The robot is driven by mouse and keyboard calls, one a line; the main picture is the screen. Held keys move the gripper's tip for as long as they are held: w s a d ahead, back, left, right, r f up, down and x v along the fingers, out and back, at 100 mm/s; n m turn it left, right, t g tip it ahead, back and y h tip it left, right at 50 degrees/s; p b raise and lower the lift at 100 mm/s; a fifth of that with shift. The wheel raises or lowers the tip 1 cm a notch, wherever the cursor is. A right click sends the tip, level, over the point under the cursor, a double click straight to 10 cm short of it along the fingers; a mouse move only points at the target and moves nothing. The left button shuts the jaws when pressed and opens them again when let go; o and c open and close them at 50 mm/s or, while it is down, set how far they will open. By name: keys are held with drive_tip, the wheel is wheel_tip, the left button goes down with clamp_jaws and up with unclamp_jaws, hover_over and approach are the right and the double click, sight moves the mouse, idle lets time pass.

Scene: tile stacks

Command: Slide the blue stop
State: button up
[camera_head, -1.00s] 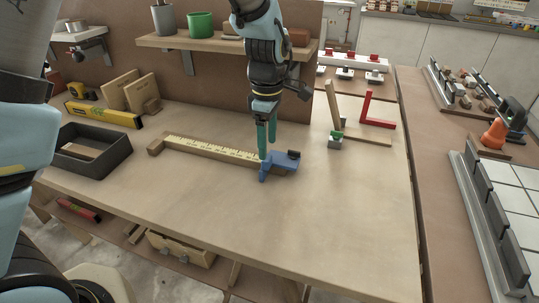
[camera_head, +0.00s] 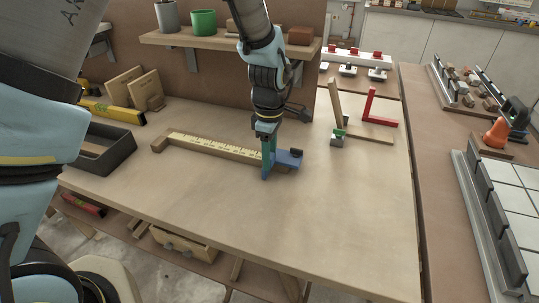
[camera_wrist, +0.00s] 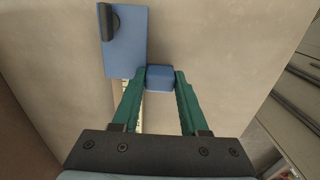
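The blue stop (camera_head: 287,159) sits at the right end of a wooden rail with a yellow ruler scale (camera_head: 215,147). A dark knob is on its far right part. In the wrist view its flat plate (camera_wrist: 126,45) shows at the upper left, and its raised block (camera_wrist: 160,77) is between my fingertips. My gripper (camera_head: 267,172) is down at the stop's near left end. Its green fingers (camera_wrist: 160,84) lie flush against both sides of the block and look shut on it. The fingers hide part of the stop in the head view.
A wooden block (camera_head: 160,144) is at the rail's left end. A dark tray (camera_head: 100,153) stands left of it. A red L-shaped piece (camera_head: 380,110) and a small grey-green block (camera_head: 337,138) are at the right. The front of the table is clear.

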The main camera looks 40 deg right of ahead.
clamp_jaws()
idle(0.9)
